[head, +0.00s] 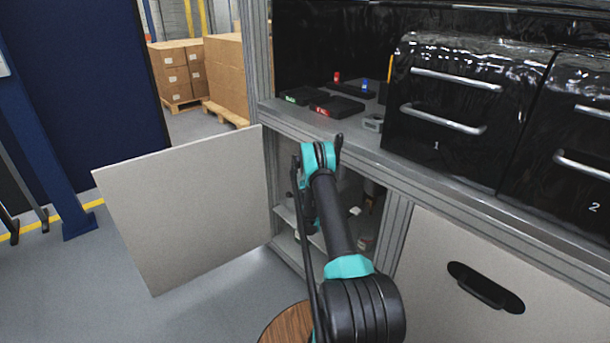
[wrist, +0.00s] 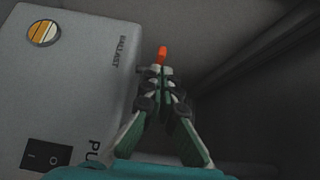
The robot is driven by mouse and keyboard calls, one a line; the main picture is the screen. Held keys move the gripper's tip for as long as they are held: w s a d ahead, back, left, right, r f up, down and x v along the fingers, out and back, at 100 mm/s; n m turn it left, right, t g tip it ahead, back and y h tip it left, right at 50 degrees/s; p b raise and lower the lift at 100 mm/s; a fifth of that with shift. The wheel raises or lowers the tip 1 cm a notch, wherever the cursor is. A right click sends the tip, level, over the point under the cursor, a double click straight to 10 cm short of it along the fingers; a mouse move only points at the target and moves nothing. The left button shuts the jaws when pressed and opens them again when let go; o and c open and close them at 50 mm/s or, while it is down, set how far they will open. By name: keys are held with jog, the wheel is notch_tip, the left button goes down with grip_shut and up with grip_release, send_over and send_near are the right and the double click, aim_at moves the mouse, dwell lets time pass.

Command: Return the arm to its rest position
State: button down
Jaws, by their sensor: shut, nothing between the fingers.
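My arm (head: 335,215) reaches forward to the open lower cabinet in the head view. My gripper is hidden there behind the arm and the cabinet front. In the wrist view, my gripper (wrist: 160,76) is shut, its two fingers meeting at the tips, with nothing held. A small orange piece (wrist: 162,55) shows just beyond the fingertips; I cannot tell whether it touches them. A pale box (wrist: 85,85) marked "BALLAST" is close on the left of the fingers. It carries an orange-and-white round knob (wrist: 43,32) and a black rocker switch (wrist: 46,150).
The cabinet door (head: 190,215) stands open on the left. A shelf (head: 290,214) with small items is inside. Above is a counter edge (head: 330,130) with black trays, and a black drawer unit (head: 455,120) on the right. A round wooden top (head: 285,322) is below my arm.

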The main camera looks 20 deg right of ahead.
jog(key=s+a+r+n+y, duration=0.3)
jog(key=a+r+n, duration=0.15)
jog(key=r, duration=0.35)
jog(key=s+a+r+n+y, duration=0.25)
jog(key=a+r, duration=0.25)
jog(key=r, duration=0.4)
jog(key=s+a+r+n+g+y, duration=0.3)
jog(key=s+a+r+n, duration=0.5)
jog(key=s, duration=0.4)
jog(key=s+a+r+n+g, duration=0.1)
jog(key=s+n+g, duration=0.15)
jog(key=s, duration=0.65)
jog(key=s+a+n+g, duration=0.1)
jog(key=s+a+g, duration=0.15)
jog(key=s, duration=0.75)
jog(key=s+d+f+g+h, duration=0.1)
jog(key=s+d+f, duration=0.1)
jog(key=s, duration=0.7)
jog(key=s+d+f+n+g+h, duration=0.1)
jog(key=s+d+f+g, duration=0.1)
jog(key=s, duration=0.7)
jog(key=s+d+f+n+g+h, duration=0.1)
jog(key=s+d+f+g+h, duration=0.1)
jog(key=s, duration=0.7)
jog(key=shift+d+f, duration=0.3)
jog(key=shift+f, duration=0.1)
jog(key=shift+n, duration=0.25)
